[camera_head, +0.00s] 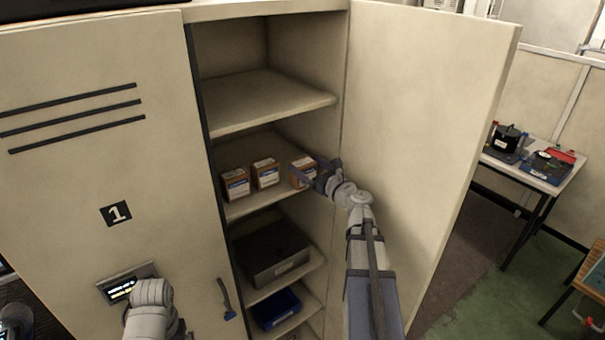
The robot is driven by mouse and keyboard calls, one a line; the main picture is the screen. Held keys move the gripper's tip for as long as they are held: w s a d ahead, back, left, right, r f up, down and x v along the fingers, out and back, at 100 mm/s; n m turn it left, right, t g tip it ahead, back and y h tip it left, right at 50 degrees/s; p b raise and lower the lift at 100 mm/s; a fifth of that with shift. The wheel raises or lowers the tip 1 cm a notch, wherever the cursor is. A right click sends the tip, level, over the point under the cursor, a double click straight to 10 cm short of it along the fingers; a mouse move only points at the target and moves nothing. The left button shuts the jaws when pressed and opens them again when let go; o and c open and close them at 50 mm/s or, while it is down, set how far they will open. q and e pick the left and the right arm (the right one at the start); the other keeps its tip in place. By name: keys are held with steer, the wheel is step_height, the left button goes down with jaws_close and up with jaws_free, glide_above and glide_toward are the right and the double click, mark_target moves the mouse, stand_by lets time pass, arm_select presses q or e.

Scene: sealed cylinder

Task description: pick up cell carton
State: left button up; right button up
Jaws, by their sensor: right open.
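Three small brown and white cartons stand in a row on a middle shelf of the open cabinet: a left carton (236,184), a middle carton (265,172) and a right carton (301,170). My right gripper (309,175) is open at the right carton, with its fingers at that carton's right and front side. The gripper partly hides this carton, and I cannot tell whether the fingers touch it. My left arm shows at the bottom left in front of the shut door, and its gripper fingers are not visible.
The right cabinet door (425,130) stands open beside my right arm. The left door (90,190), marked 1, is shut. The shelf above (265,100) is bare. Below are a dark box (272,254) and a blue bin (277,309). A table (528,172) with equipment stands far right.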

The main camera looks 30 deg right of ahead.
steer(key=w, duration=0.5)
steer(key=shift+w+a, duration=0.15)
steer(key=shift+a, duration=0.15)
steer(key=shift+c, duration=0.8)
steer(key=c, duration=1.1)
steer(key=shift+r, duration=0.15)
step_height(320, 180, up, 10)
steer(key=p, duration=1)
